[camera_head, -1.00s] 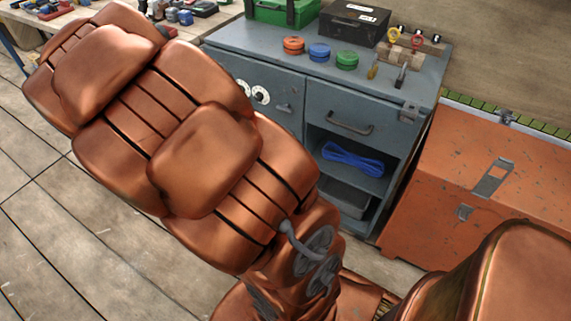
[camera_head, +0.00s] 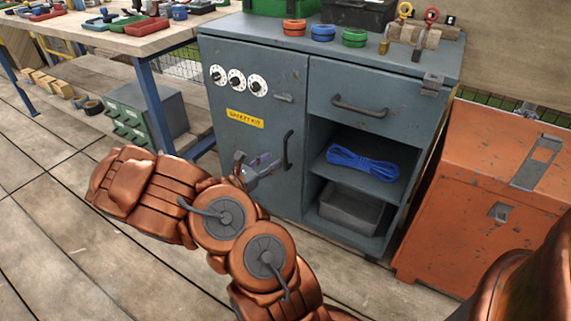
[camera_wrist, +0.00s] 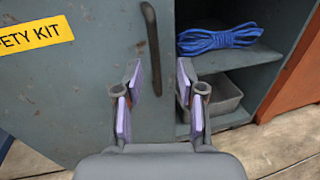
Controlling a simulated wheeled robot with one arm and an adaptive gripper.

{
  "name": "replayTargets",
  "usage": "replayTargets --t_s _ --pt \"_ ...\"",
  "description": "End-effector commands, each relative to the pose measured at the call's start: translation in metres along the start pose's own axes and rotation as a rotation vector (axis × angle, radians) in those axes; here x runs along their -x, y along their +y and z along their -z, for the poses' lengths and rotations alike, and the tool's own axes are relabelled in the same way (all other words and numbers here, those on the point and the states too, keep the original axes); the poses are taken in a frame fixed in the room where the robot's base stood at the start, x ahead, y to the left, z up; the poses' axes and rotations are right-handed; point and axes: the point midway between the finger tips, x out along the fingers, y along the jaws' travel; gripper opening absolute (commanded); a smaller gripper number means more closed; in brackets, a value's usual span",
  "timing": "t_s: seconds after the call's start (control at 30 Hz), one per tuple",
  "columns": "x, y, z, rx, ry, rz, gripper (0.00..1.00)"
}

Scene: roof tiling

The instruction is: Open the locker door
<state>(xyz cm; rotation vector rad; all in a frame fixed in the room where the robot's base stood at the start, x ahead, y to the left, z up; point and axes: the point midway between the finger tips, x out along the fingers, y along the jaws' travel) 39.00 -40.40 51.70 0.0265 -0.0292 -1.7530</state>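The grey-blue locker door (camera_head: 262,165) is shut on the left side of the cabinet. It bears three white dials (camera_head: 235,80), a small latch (camera_head: 284,98), a yellow safety kit label (camera_head: 245,118) and a dark vertical handle (camera_head: 287,150). The handle (camera_wrist: 151,45) also shows in the wrist view, above and beyond my gripper. My gripper (camera_head: 262,168) is just left of the handle in the head view. In the wrist view my gripper (camera_wrist: 160,95) is open and empty, its purple-padded fingers apart and the handle ahead between them. I see no contact.
Right of the door are a drawer (camera_head: 362,98) and open shelves with a blue rope (camera_head: 362,163) and a grey bin (camera_head: 350,208). An orange chest (camera_head: 480,200) stands close on the right. A workbench (camera_head: 130,40) stands left. The floor in front is clear.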

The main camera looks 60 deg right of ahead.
Motion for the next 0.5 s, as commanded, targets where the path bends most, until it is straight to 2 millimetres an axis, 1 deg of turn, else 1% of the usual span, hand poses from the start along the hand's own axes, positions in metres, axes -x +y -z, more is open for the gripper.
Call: replayTargets --t_s 0.03,0.1,0.27,0.5 --pt "-0.001 0.003 0.012 0.017 0.000 -0.013 0.39" --pt "-0.001 0.005 0.017 0.030 0.000 -0.024 0.39" --pt "-0.009 0.006 0.019 0.037 0.000 -0.029 0.39" --pt "-0.038 0.006 0.020 0.037 -0.001 -0.026 0.39"
